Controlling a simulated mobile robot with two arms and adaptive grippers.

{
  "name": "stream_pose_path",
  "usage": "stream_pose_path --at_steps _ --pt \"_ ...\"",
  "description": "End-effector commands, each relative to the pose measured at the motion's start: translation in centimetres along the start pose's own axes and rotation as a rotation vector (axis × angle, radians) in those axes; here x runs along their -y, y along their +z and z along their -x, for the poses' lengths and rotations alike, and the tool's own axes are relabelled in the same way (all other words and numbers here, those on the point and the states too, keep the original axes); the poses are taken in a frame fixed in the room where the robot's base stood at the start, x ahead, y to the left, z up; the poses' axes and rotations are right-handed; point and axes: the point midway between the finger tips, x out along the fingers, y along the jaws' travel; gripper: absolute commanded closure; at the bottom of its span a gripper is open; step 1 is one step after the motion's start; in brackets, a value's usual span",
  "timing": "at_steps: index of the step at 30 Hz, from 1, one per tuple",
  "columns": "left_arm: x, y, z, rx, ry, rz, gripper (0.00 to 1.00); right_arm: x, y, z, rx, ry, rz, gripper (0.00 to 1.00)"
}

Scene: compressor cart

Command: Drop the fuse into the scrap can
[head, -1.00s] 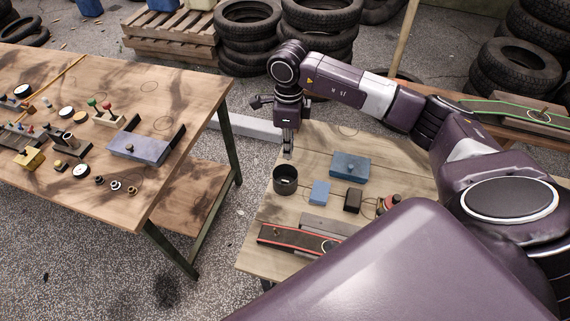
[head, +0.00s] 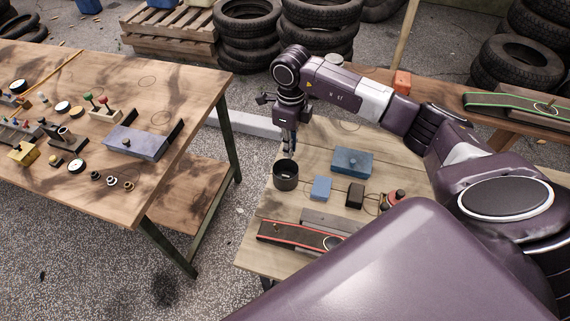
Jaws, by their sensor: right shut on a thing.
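The scrap can (head: 286,176) is a dark, round, open-topped can at the left edge of the wooden cart top. My right gripper (head: 290,146) points down just above the can's back rim. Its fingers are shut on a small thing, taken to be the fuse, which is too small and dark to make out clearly. The can's inside is dark and I cannot tell what is in it. My left gripper is not in view.
Beside the can stand a blue block (head: 321,188), a dark block (head: 355,195), a blue box (head: 352,161) and a red-topped part (head: 392,201). A red-edged belt unit (head: 298,236) lies in front. The workbench (head: 190,88) on the left holds several parts.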

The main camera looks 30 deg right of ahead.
Motion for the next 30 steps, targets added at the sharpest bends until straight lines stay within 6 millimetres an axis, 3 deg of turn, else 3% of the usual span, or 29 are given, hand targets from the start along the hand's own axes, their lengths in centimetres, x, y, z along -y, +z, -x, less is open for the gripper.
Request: stream_pose_path --at_steps 6,7,12,23,30 --pt "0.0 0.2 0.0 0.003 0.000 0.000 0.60 0.0 0.0 0.0 0.001 0.000 0.000 1.00" --pt "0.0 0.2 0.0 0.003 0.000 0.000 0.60 0.0 0.0 0.0 0.001 0.000 0.000 0.86" --pt "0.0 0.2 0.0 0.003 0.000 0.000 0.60 0.0 0.0 0.0 0.001 0.000 0.000 0.69" --pt "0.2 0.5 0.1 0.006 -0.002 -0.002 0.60 0.1 0.1 0.7 0.002 -0.002 0.000 0.69" --pt "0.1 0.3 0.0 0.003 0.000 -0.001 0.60 0.1 0.2 5.0 0.006 -0.003 0.001 0.69"
